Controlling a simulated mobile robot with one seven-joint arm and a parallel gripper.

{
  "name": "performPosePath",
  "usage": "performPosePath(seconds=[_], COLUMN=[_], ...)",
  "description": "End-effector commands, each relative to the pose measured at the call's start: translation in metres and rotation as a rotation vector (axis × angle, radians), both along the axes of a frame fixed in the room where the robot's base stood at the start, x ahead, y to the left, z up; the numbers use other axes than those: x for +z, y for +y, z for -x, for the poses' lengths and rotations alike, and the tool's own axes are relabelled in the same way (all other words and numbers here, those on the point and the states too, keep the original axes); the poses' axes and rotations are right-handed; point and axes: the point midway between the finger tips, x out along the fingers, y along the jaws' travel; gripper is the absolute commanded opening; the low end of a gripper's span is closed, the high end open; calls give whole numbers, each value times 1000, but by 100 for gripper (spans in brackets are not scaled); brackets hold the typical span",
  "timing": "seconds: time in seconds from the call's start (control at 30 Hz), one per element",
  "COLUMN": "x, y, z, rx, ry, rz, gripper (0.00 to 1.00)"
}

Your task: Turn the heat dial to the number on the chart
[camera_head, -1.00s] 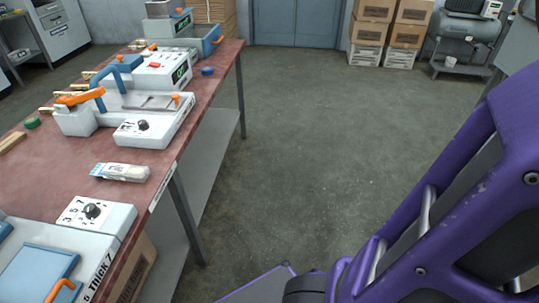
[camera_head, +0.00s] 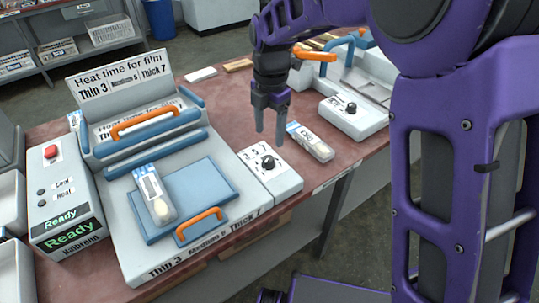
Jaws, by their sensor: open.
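The heat dial is a black knob (camera_head: 268,162) on a white numbered box (camera_head: 275,180) at the right side of the press. My gripper (camera_head: 269,137) points down just above and behind the knob in the picture, fingers apart and empty. I cannot tell whether a fingertip touches the knob. Which number the knob points at is too small to tell. The chart (camera_head: 120,68) stands at the back of the press and reads thin 3, medium 5, thick 7. A wrapped spoon pack (camera_head: 153,196) lies on the blue plate (camera_head: 208,181).
Another pack (camera_head: 310,141) lies right of the dial box, its label unclear. A second machine with its own knob (camera_head: 350,107) stands behind it. A box (camera_head: 62,203) with a red button and green "Ready" displays stands at left.

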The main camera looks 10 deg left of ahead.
Motion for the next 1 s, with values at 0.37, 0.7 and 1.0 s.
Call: performPosePath(seconds=[0.37,0.7,1.0], x=[-74,-88,-88], y=[2,2,2], z=[-1,-2,-2], rx=[0,-1,-1], ry=[2,-1,-1], rz=[1,1,1], gripper=[69,69,42])
